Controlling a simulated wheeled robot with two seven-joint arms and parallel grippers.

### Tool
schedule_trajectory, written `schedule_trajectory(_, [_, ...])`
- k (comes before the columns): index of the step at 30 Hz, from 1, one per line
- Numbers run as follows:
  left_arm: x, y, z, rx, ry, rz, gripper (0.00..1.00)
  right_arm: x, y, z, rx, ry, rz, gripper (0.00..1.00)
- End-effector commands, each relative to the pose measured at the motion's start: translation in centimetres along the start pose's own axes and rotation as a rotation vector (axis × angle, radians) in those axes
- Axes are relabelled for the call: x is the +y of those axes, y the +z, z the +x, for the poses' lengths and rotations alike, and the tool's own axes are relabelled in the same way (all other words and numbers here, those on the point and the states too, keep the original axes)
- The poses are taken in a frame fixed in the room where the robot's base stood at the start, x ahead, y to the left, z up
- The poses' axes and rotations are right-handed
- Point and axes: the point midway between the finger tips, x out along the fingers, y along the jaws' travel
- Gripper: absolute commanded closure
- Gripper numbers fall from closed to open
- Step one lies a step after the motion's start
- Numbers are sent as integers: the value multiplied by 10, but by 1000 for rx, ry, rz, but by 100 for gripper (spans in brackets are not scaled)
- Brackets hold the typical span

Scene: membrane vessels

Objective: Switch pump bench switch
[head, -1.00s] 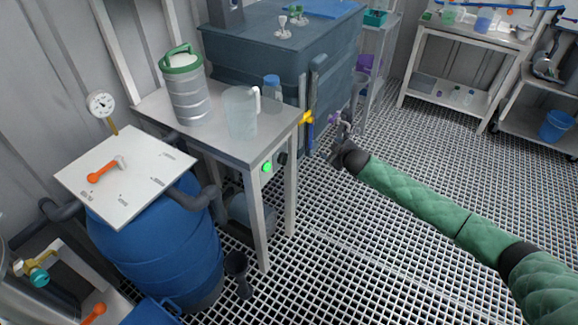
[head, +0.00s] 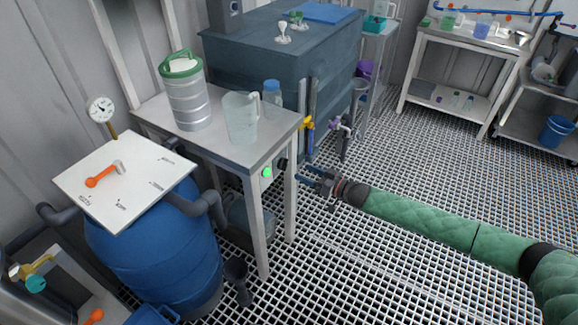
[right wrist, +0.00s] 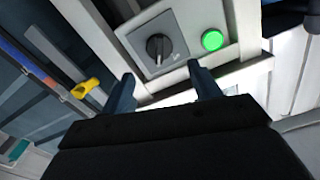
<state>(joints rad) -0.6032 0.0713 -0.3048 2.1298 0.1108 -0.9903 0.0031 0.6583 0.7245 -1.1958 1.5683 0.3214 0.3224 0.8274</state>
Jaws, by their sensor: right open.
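The pump bench (head: 266,140) is a light metal table left of centre in the head view. Its switch is a black rotary knob (head: 282,163) on the bench's right side, next to a lit green lamp (head: 267,172). In the right wrist view the switch knob (right wrist: 158,47) sits on a grey square plate, with the green lamp (right wrist: 212,40) to its right. My right gripper (head: 301,173) is open and empty, its fingers pointing at the switch. In the right wrist view the knob lies just beyond the gap between the fingertips (right wrist: 161,75), apart from them. My left gripper is out of view.
A clear jug (head: 241,118), a green-lidded canister (head: 187,95) and a blue-capped bottle (head: 272,92) stand on the bench. A yellow-handled valve (head: 307,123) is behind the switch; it also shows in the right wrist view (right wrist: 85,88). Open grating floor lies around my right arm.

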Motion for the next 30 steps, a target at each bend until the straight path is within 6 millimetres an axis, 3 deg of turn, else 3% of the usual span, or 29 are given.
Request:
schedule_trajectory(16, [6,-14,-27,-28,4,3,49,0,0,66,-1,1,1,38])
schedule_trajectory(30, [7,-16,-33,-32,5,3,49,1,0,77,-2,2,0,38])
